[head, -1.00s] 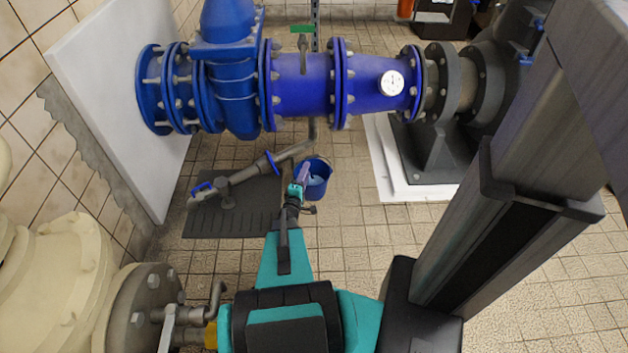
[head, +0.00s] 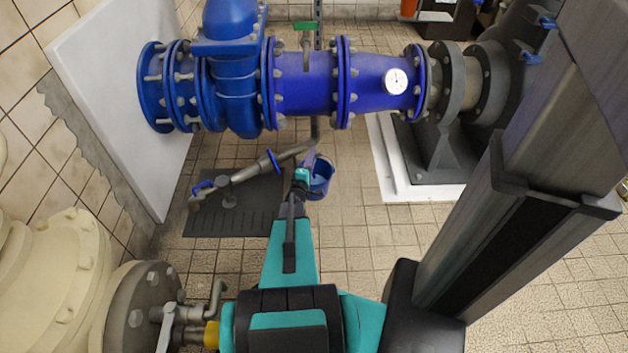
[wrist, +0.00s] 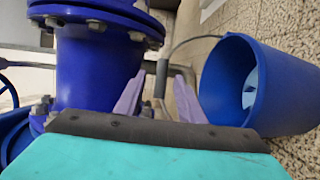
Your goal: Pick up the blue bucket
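The blue bucket (head: 321,178) stands on the tiled floor below the big blue pipe in the head view. Something light blue shows inside it. In the wrist view the bucket (wrist: 268,85) is at the right, its open mouth facing left, with a thin grey handle curving from its rim. My gripper (head: 309,160) is at the bucket's left side in the head view. In the wrist view its two purple fingers (wrist: 160,97) are spread apart with no object held between them. The right finger is close to the bucket's rim; I cannot tell whether they touch.
The blue pipe (head: 308,80) with a gauge (head: 396,81) runs above and behind the bucket. A grey pipe (head: 247,173) with a blue-handled valve lies left over a dark mat (head: 235,215). A black pump base (head: 437,160) stands right. Floor right of the bucket is clear.

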